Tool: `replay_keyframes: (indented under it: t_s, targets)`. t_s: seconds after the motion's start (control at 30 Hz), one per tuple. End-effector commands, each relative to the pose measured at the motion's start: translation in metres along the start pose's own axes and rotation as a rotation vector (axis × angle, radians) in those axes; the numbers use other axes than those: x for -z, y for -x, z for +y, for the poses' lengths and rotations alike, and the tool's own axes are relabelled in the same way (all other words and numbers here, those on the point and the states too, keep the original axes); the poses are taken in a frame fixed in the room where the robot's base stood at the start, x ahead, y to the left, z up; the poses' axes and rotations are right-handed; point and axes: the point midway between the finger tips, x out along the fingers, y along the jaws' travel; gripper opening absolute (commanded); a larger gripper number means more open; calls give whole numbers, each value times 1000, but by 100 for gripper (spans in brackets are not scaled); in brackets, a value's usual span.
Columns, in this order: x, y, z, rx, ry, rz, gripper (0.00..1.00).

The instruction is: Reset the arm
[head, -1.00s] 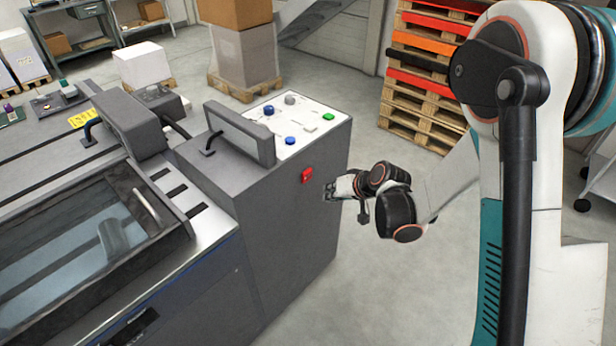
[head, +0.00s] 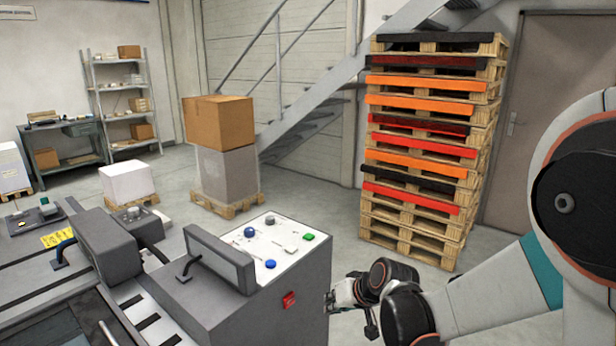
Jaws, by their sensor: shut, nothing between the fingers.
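My gripper (head: 329,303) is at the end of my arm, low in the middle of the head view. It is shut and empty. It is beside the right side of the grey machine cabinet (head: 250,325), near the red switch (head: 289,300) on the cabinet's face.
The cabinet's white panel (head: 290,238) carries blue, green and grey buttons. A tall pallet stack (head: 430,150) stands behind my arm. A box (head: 218,122) on a wrapped load, shelves (head: 125,100) and stairs (head: 310,100) are farther back. Grey floor (head: 345,250) is open between cabinet and pallets.

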Motion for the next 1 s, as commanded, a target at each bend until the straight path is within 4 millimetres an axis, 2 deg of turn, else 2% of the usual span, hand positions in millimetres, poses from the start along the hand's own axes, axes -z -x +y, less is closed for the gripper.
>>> replay_keyframes:
  t_s: [0.03, 0.1, 0.27, 0.47, 0.7, 1.0]
  targets:
    - [0, 18, 0, -17, -1, 1, 0]
    - [-1, 40, 0, -42, -1, 1, 0]
    - [-8, 88, 2, -99, 0, 3, 0]
    - [-25, 145, 5, -170, 1, 7, 0]
    - [-58, 205, 11, -255, 2, 12, 0]
    - [-110, 262, 21, -357, 4, 19, 0]
